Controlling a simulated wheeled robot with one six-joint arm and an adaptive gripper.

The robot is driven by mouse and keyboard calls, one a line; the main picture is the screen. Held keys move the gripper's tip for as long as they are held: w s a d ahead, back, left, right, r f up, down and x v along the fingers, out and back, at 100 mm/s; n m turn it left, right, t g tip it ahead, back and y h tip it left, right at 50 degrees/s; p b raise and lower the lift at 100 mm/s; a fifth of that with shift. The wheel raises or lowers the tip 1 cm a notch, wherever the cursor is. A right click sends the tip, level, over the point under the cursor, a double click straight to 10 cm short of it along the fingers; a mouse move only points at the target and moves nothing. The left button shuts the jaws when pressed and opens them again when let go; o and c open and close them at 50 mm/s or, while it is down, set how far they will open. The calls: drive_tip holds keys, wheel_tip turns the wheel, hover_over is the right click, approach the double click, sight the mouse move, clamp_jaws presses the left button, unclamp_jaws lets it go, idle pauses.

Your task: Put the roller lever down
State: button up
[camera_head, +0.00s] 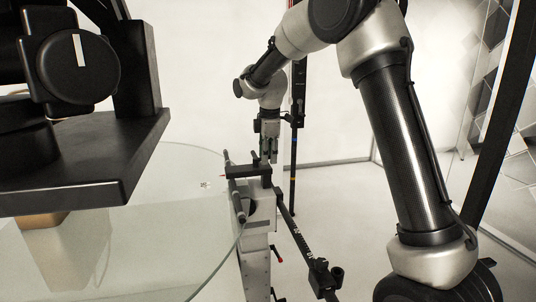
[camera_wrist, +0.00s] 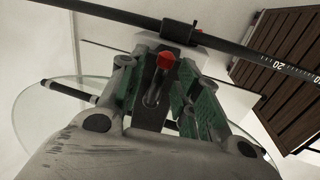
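The roller lever (camera_head: 248,171) is a black bar at the right rim of the glass turntable, with a dark upright roller (camera_head: 235,192) at its left end. My gripper (camera_head: 269,157) points down at the right part of the lever. In the wrist view, the green-padded fingers of my gripper (camera_wrist: 158,92) stand on both sides of a black part of the lever (camera_wrist: 150,112). A red-tipped pin (camera_wrist: 164,62) shows between them. The pads lie close to this part, but I cannot tell whether both press on it. The roller (camera_wrist: 68,91) also shows at the left.
The round glass top (camera_head: 190,240) fills the lower left. A pale post (camera_head: 254,262) stands under the lever. A marked black rail (camera_head: 299,236) with a clamp runs toward the lower right. A large black device (camera_head: 85,150) fills the upper left. A brown slatted panel (camera_wrist: 285,65) shows.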

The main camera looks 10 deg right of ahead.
clamp_jaws()
